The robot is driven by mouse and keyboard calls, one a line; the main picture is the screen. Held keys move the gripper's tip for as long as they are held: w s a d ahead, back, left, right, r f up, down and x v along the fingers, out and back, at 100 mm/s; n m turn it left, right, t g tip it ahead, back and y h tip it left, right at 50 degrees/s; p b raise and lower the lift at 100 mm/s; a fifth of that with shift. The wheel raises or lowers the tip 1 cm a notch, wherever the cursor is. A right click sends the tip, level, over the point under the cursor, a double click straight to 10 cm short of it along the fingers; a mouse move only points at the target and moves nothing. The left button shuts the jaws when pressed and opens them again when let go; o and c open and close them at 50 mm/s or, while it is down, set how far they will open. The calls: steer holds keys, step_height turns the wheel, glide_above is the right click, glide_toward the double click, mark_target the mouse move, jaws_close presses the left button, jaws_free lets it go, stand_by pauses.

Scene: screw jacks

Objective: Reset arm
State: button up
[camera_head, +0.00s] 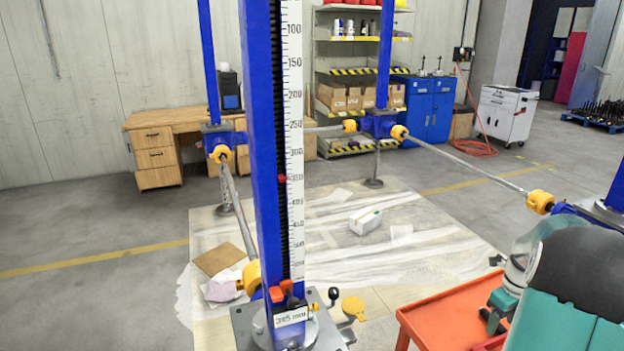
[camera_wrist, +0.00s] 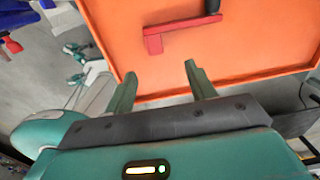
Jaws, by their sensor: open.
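My gripper (camera_wrist: 160,82) is open in the wrist view, with two green fingers apart and nothing between them. Its fingers reach over the near edge of an orange tray-like surface (camera_wrist: 245,55). A red tool (camera_wrist: 178,28) with a short bent end lies on that surface, a little beyond the fingertips and not held. In the head view my arm is at the lower right, beside the orange cart (camera_head: 447,310). The gripper itself is mostly hidden there.
A blue screw jack (camera_head: 267,150) with a white scale stands close in front. Yellow-jointed shafts (camera_head: 470,170) link it to other jacks around a sheet-covered floor (camera_head: 430,245). A desk (camera_head: 155,150), shelves, blue cabinet (camera_head: 428,105) and white tool cart (camera_head: 503,112) stand behind.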

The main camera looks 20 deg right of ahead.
steer(key=w+a+r+n+t, duration=0.1)
steer(key=a+r+n, duration=0.45)
steer(key=a, duration=0.25)
steer(key=w+a+r+n+t+h, duration=0.1)
steer(key=a+r+n, duration=0.45)
steer(key=a, duration=0.35)
steer(key=w+a+r+n, duration=0.2)
steer(key=a+r+n, duration=0.2)
steer(key=a+n, duration=0.3)
steer(key=s+a+r+n+t, duration=0.1)
steer(key=s+a+n, duration=0.5)
steer(key=a+n, duration=0.2)
steer(key=s+a+r+n+t+y, duration=0.1)
steer(key=s+a+r+n+t, duration=0.1)
steer(key=s+a+n, duration=0.4)
steer(key=a+n, duration=0.3)
steer(key=a, duration=0.3)
steer(key=shift+c, duration=0.4)
steer(key=c, duration=0.3)
steer(key=shift+d, duration=0.1)
